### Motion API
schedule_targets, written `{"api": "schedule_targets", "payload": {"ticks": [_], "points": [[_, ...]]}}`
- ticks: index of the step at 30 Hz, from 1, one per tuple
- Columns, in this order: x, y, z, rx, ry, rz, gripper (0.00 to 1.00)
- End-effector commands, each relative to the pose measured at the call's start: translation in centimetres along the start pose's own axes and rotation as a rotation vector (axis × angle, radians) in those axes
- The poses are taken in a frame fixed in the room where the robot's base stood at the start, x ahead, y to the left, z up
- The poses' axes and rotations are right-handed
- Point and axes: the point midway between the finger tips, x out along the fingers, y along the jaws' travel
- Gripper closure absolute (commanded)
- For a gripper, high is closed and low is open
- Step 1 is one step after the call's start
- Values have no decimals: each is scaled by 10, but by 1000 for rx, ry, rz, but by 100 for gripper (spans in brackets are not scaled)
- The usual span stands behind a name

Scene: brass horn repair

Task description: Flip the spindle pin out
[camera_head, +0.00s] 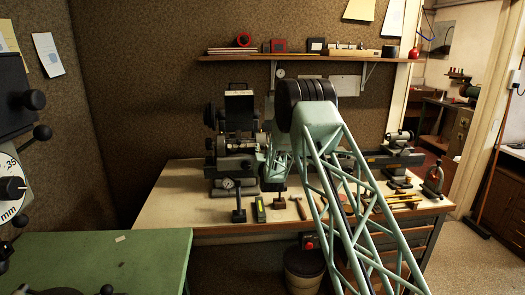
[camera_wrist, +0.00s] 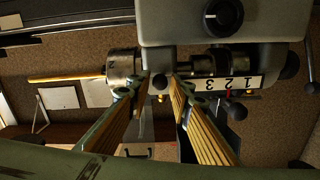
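The lathe headstock (camera_head: 238,145) stands on the bench at the back, with my gripper (camera_head: 270,168) at its right side, small and partly hidden by my arm. In the wrist view the grey headstock housing (camera_wrist: 185,25) appears upside down, with a dark metal spindle part (camera_wrist: 122,64) on its left and a 1-2-3 label on its right. My gripper (camera_wrist: 160,78) is open, its two fingertips just below the housing.
The wooden bench (camera_head: 180,190) carries small tools along its front, a hammer (camera_head: 299,207) and more lathe parts (camera_head: 398,158) on the right. A shelf (camera_head: 300,58) hangs above. A green table (camera_head: 110,262) is at the front left. In the wrist view a black ball-ended lever (camera_wrist: 237,110) is right of the fingers.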

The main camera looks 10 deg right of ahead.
Motion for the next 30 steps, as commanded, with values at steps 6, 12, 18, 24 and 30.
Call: {"api": "schedule_targets", "payload": {"ticks": [6, 12, 18, 24, 30], "points": [[1, 0, 0, 0, 0, 0, 80], [1, 0, 0, 0, 0, 0, 88], [1, 0, 0, 0, 0, 0, 100], [-1, 0, 0, 0, 0, 0, 100], [-9, 0, 2, 0, 0, 0, 100]]}}
